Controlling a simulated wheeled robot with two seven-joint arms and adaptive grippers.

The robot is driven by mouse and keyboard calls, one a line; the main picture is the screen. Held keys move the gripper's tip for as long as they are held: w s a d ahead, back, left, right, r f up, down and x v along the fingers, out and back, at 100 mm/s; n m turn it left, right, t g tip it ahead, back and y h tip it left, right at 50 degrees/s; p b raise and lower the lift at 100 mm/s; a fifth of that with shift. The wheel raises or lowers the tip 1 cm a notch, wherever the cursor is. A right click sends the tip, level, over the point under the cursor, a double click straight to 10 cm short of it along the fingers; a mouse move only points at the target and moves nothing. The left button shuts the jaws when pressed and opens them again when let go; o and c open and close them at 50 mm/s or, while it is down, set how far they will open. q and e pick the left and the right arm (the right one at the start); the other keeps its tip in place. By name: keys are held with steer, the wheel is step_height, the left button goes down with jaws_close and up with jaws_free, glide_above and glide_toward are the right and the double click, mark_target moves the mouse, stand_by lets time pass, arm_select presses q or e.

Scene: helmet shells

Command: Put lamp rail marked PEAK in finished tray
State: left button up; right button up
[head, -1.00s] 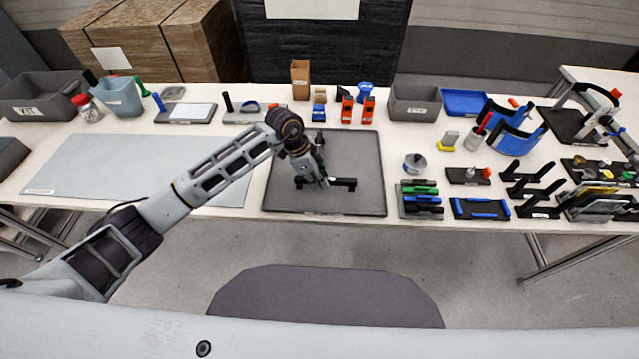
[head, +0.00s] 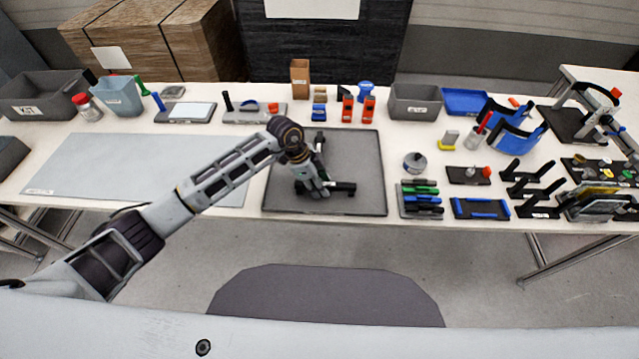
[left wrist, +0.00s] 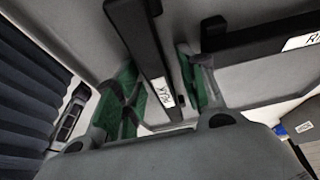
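Two black rails lie on a dark grey mat (head: 355,150) in the middle of the table in the head view. The near rail (head: 344,187) lies crosswise; the far rail (head: 319,138) is partly behind my arm. My left gripper (head: 314,190) is down at the near rail. In the left wrist view, my green-padded fingers (left wrist: 157,75) are apart, with a labelled black rail (left wrist: 143,45) between them. Its turned label looks like PEAK but is hard to read. The other rail (left wrist: 255,35) has a label starting "RI". I cannot tell which container is the finished tray. My right gripper is out of view.
A light grey mat (head: 110,165) lies to the left. A grey bin (head: 414,103) and blue tray (head: 465,101) stand behind right. Orange-red blocks (head: 348,108) stand behind the dark mat. Several tools and parts crowd the right side, including a marker rack (head: 420,199).

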arm_select(q)
steer(key=shift+r, duration=0.1)
steer(key=v, duration=1.2)
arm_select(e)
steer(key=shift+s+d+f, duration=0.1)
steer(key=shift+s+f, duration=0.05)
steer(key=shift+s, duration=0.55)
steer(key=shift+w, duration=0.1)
